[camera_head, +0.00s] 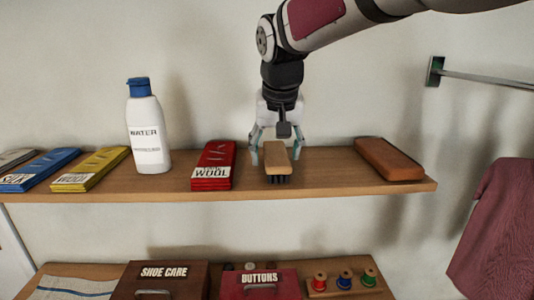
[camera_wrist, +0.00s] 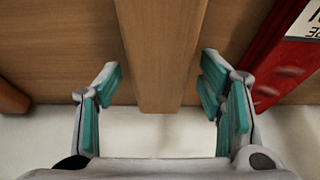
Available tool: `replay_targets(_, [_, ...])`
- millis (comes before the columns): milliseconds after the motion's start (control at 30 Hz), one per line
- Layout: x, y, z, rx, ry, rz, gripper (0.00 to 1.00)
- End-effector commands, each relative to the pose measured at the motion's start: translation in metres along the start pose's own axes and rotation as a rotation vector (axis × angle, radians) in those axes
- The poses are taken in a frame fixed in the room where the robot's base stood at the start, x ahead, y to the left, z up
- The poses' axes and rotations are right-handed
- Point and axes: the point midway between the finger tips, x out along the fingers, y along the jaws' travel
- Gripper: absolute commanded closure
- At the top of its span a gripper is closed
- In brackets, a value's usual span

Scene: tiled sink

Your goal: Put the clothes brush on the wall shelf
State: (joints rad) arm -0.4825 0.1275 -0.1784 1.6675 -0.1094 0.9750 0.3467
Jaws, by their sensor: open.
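The clothes brush (camera_head: 277,160), with a wooden back and dark bristles, rests bristles down on the wall shelf (camera_head: 330,177), its near end close to the front edge. My gripper (camera_head: 277,150) is above and around it, with teal finger pads to either side. In the wrist view the brush back (camera_wrist: 163,50) runs between the two fingers of my gripper (camera_wrist: 162,95), and gaps show on both sides. The fingers are open and apart from the brush.
A red wool packet (camera_head: 213,166) lies just left of the brush, close to my finger. A brown block (camera_head: 388,159) is at the shelf's right end. A white water bottle (camera_head: 148,127) stands further left. Boxes and spools are on a lower surface.

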Motion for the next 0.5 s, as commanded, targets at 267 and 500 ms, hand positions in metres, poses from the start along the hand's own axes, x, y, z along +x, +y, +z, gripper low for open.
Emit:
replay_targets(267, [-0.052, 0.000, -0.002, 0.000, 0.005, -0.001, 0.38])
replay_targets(500, [-0.095, 0.000, -0.001, 0.001, 0.003, -0.001, 0.38])
